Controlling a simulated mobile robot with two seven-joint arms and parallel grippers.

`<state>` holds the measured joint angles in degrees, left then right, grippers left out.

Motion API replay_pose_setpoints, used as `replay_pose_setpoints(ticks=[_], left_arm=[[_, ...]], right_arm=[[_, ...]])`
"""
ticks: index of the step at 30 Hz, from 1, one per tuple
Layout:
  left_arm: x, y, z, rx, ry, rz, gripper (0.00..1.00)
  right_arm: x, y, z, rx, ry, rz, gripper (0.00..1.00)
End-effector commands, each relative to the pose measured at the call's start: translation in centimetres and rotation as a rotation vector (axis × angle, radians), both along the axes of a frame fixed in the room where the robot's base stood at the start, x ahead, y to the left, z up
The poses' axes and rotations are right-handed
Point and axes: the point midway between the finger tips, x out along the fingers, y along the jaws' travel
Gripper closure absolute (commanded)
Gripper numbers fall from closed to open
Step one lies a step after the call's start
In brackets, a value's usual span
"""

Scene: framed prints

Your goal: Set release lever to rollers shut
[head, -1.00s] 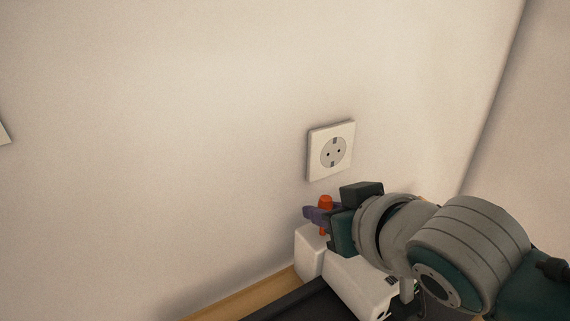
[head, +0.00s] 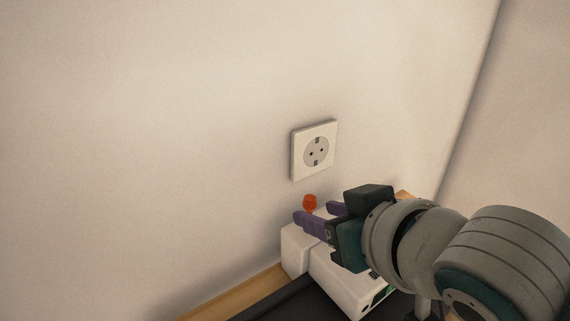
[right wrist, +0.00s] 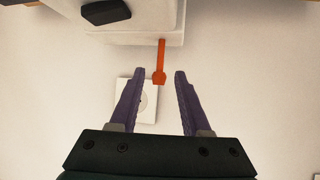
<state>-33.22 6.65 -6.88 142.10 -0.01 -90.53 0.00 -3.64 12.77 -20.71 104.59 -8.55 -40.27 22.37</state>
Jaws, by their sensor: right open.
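The release lever is orange with a rounded knob (head: 309,203), standing above the white machine (head: 296,252) near the wall. Its lower part is hidden behind my right gripper in the head view. My right gripper (head: 318,212) is open, with purple fingers spread at the lever. In the right wrist view the orange lever (right wrist: 161,60) extends from the white machine (right wrist: 150,15), and its knob end appears between the two fingertips of my right gripper (right wrist: 160,73). Neither finger visibly touches it. I cannot tell the exact depth. My left gripper is not in view.
A white wall socket (head: 315,150) is on the wall just above the lever; it also shows in the right wrist view (right wrist: 146,101). The wall at left is clear.

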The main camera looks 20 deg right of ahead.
Motion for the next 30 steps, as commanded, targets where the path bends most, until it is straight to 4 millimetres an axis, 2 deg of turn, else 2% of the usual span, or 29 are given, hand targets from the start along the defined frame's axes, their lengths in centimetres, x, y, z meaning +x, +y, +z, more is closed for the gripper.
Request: replay_pose_setpoints(ticks=[3,9,22,26,29,30], left_arm=[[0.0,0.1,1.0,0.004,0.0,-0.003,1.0],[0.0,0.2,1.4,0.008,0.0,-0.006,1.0],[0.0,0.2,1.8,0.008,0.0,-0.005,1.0],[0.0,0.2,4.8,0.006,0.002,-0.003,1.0],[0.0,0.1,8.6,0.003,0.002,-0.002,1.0],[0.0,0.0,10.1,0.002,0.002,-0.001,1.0]], right_arm=[[-2.1,-0.3,1.5,0.001,0.001,-0.001,0.53],[-4.2,-0.7,2.7,0.0,0.0,0.0,0.53],[-4.8,-0.8,3.2,-0.003,0.009,-0.003,0.53],[-7.0,-1.7,5.3,-0.028,0.108,-0.03,0.53],[-10.7,-3.0,7.7,-0.065,0.268,-0.051,0.53],[-12.6,-3.4,8.8,-0.081,0.342,-0.053,0.53]])
